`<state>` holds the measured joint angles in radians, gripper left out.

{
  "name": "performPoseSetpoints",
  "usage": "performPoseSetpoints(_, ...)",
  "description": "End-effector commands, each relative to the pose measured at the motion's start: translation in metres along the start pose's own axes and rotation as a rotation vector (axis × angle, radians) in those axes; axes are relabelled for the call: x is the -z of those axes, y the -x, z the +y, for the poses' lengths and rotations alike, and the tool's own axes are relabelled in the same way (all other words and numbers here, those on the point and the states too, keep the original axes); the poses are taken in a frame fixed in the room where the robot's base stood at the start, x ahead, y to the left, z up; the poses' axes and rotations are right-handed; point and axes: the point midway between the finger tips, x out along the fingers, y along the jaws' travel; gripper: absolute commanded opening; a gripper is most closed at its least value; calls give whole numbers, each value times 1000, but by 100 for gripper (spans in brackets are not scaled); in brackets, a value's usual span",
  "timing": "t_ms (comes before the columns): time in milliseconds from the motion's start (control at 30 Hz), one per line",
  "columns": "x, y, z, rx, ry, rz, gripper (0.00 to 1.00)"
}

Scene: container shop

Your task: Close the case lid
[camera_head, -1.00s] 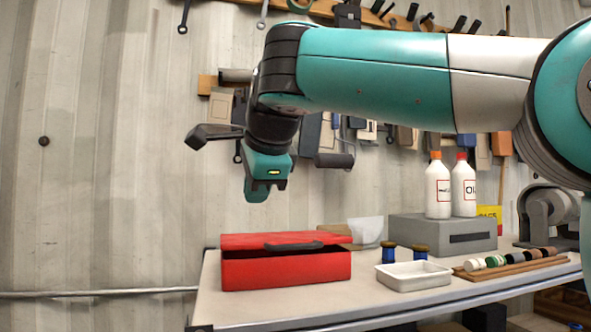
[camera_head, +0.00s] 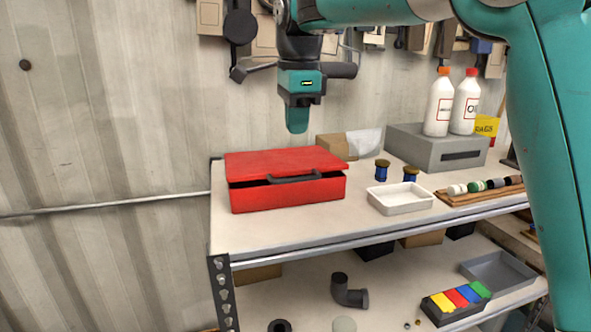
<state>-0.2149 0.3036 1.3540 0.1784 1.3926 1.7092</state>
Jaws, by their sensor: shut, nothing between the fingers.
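The red case (camera_head: 285,197) stands on the left part of the workbench top. Its red lid (camera_head: 283,161) lies almost flat over the body, with a dark gap showing along the front edge. A dark grey handle (camera_head: 293,177) is at the front of the case. My gripper (camera_head: 297,120) is above the lid, pointing down and apart from it, towards the back right of the case. Its fingers are together and hold nothing.
On the bench (camera_head: 300,230), a white tray (camera_head: 400,197) and small blue spools (camera_head: 382,169) stand right of the case. A grey box (camera_head: 437,147) carries two white bottles (camera_head: 440,103). A cardboard box (camera_head: 333,144) stands behind the case. The bench front is clear.

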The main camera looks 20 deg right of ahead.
Motion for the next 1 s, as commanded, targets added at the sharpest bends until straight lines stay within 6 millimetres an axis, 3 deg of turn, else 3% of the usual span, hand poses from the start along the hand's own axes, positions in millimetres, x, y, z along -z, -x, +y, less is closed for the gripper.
performPoseSetpoints(200,0,-45,0,-3,1,1,0)
performPoseSetpoints(400,0,-74,0,-1,0,0,0)
performPoseSetpoints(600,0,-87,0,1,0,-1,0)
performPoseSetpoints(1000,0,-94,1,2,0,-1,0)
